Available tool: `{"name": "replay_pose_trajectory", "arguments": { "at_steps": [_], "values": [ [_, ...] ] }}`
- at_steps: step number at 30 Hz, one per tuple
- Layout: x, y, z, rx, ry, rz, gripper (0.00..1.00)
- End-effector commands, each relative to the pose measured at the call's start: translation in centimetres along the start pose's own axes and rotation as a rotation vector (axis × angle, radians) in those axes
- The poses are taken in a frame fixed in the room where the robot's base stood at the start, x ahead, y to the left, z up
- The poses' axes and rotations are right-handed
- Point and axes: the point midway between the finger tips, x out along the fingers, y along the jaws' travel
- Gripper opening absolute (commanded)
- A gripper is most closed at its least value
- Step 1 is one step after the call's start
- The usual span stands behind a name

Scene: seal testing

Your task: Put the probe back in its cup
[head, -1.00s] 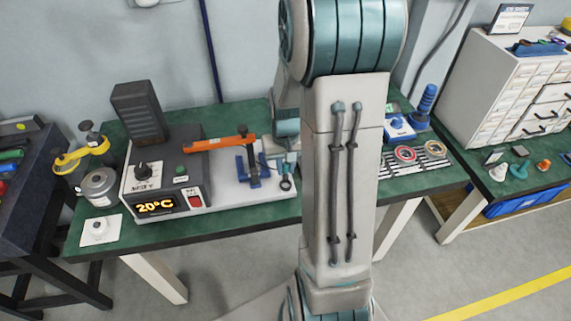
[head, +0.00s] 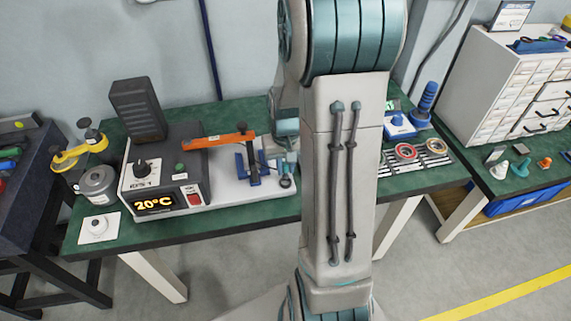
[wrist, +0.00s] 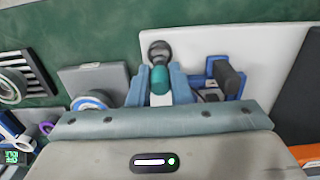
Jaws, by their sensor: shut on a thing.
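My gripper (wrist: 160,88) is shut on a teal piece (wrist: 159,79), which I take to be the probe. It sits between the two grey-blue fingers in the wrist view. A dark round piece (wrist: 160,51), likely the cup, shows just beyond the teal end, over the white base plate's edge. I cannot tell whether the probe is inside it or only above it. In the head view a small dark ring (head: 286,183) shows on the white plate (head: 235,195). My gripper (head: 289,168) is right by it, largely hidden by my arm.
A blue clamp (wrist: 225,75) with a black handle stands close to the right of my fingers in the wrist view. An orange lever (head: 220,141) reaches over the plate from the grey tester (head: 165,180). Left in the wrist view is a grey block (wrist: 95,78).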

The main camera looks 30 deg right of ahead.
Motion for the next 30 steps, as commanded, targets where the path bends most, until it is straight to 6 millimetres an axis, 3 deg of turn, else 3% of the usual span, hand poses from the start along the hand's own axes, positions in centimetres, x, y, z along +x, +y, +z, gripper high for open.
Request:
{"name": "replay_pose_trajectory", "arguments": {
  "at_steps": [8, 30],
  "values": [
    [1.6, 0.0, 0.0, 0.0, 0.0, 0.0, 0.0],
    [2.1, 0.0, 0.0, 0.0, 0.0, 0.0, 0.0]
  ]
}}
